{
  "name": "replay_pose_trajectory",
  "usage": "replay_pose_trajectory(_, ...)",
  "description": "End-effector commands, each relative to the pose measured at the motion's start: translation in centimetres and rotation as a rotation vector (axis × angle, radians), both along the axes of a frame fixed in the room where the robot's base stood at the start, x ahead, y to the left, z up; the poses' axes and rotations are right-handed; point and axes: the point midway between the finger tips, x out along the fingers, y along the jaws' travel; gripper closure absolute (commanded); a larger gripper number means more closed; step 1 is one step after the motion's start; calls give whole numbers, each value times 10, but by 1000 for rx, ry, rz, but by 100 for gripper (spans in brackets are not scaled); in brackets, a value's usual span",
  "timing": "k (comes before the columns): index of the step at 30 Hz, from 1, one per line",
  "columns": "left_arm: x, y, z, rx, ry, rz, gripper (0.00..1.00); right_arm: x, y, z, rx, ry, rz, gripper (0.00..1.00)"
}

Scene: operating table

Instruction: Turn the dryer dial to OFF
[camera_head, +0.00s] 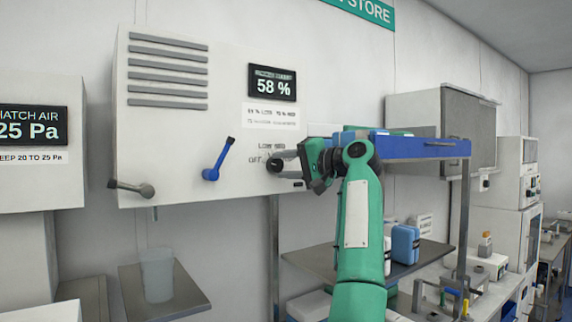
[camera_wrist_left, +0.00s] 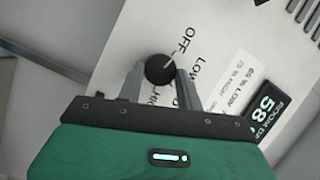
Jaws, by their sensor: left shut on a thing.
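The black round dial (camera_wrist_left: 158,68) sits on the white dryer cabinet (camera_head: 180,130), beside printed OFF, LOW and partly covered lettering. In the head view the dial (camera_head: 273,165) is at the cabinet's lower right. My left gripper (camera_wrist_left: 160,77) is shut on the dial, one finger on each side. It also shows in the head view (camera_head: 285,162), reaching in from the right side of the dial. A light mark on the dial slants up and right in the wrist view, near OFF and LOW; its exact setting is hard to tell. The display (camera_head: 272,83) reads 58 %.
A blue lever (camera_head: 217,160) and a grey lever (camera_head: 132,188) stick out left of the dial. A clear beaker (camera_head: 156,274) stands on a small shelf (camera_head: 190,300) below. A blue tray (camera_head: 425,147) is behind my left arm, right of the cabinet.

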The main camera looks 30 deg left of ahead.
Motion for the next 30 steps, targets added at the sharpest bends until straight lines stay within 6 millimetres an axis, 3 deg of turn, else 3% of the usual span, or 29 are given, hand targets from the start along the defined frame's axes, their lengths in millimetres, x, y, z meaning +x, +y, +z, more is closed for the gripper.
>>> replay_pose_trajectory(12, 0, 0, -1, -4, -7, 0, 87, 0, -4, 0, -4, 0, 2, 100)
replay_pose_trajectory(13, 0, 0, -1, -4, -7, 0, 58, 0, -4, 0, -4, 0, 2, 100)
replay_pose_trajectory(15, 0, 0, 0, -4, -7, 0, 44, 0, -4, 0, -4, 0, 2, 100)
replay_pose_trajectory(16, 0, 0, 0, -4, -7, 0, 42, 0, -4, 0, -4, 0, 2, 100)
replay_pose_trajectory(25, 0, -2, 0, -3, -6, -1, 42, 0, -4, -1, -4, 0, 2, 100)
replay_pose_trajectory(30, 0, -21, -1, -3, -6, -2, 42, -1, -4, -8, -3, 0, 2, 100)
